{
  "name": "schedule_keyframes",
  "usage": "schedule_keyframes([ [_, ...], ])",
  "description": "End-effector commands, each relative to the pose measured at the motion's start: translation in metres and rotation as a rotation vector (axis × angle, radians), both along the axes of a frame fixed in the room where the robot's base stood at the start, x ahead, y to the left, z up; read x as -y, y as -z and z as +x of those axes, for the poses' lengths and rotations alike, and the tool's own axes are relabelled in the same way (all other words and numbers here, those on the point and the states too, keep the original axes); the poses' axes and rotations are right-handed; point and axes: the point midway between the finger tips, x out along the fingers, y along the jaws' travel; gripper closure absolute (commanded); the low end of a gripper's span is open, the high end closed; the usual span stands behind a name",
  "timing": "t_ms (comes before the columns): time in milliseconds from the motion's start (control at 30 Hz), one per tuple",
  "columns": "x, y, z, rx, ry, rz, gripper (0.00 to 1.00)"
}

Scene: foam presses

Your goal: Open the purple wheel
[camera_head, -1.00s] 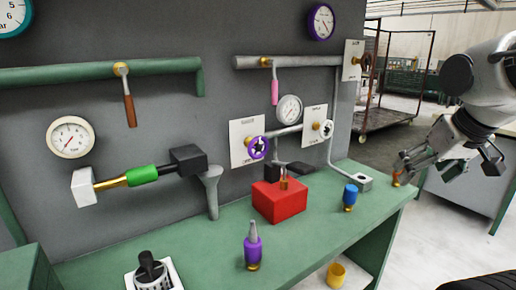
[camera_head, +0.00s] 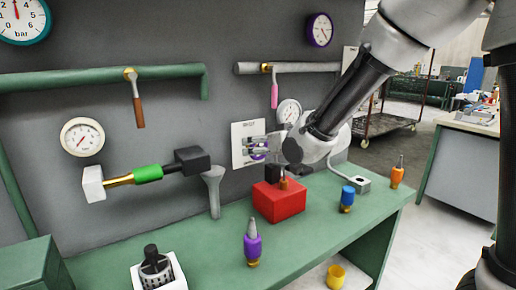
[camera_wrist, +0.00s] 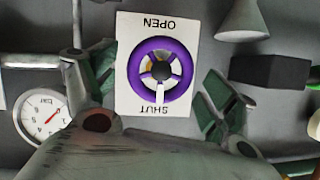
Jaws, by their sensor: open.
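The purple wheel (camera_wrist: 186,82) is a ring with spokes, mounted on a white label plate (camera_wrist: 128,100) on the grey wall. In the wrist view the plate appears upside down, with OPEN at one end and SHUT at the other, and a white pointer on the wheel lies toward SHUT. In the head view the wheel (camera_head: 258,154) is mostly hidden behind my gripper (camera_head: 262,146). In the wrist view my gripper (camera_wrist: 155,100) is open, with one finger on each side of the wheel and apart from it. Nothing is between the fingers except the view of the wheel.
A red block (camera_head: 279,201) stands on the green bench below my gripper. A purple bottle (camera_head: 252,246), a blue one (camera_head: 347,199) and an orange one (camera_head: 397,173) stand along the bench. A pink-handled lever (camera_head: 274,95) hangs above. A gauge (camera_wrist: 42,115) is beside the plate.

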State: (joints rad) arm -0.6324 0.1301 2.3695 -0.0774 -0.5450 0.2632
Motion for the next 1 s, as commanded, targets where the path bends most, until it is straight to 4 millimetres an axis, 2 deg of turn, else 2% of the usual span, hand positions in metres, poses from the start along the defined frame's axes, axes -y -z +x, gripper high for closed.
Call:
schedule_keyframes([
  [200,-0.0107,0.0066,0.0137,0.000,0.000,0.000,0.16],
  [433,-0.0111,0.0069,0.0145,0.001,0.000,-0.001,0.16],
  [467,-0.0111,0.0069,0.0145,0.001,0.000,-0.001,0.17],
  [700,-0.0109,0.0069,0.0144,0.001,0.001,-0.001,0.61],
  [1000,-0.0113,0.0065,0.0141,0.012,0.000,-0.015,0.62],
])
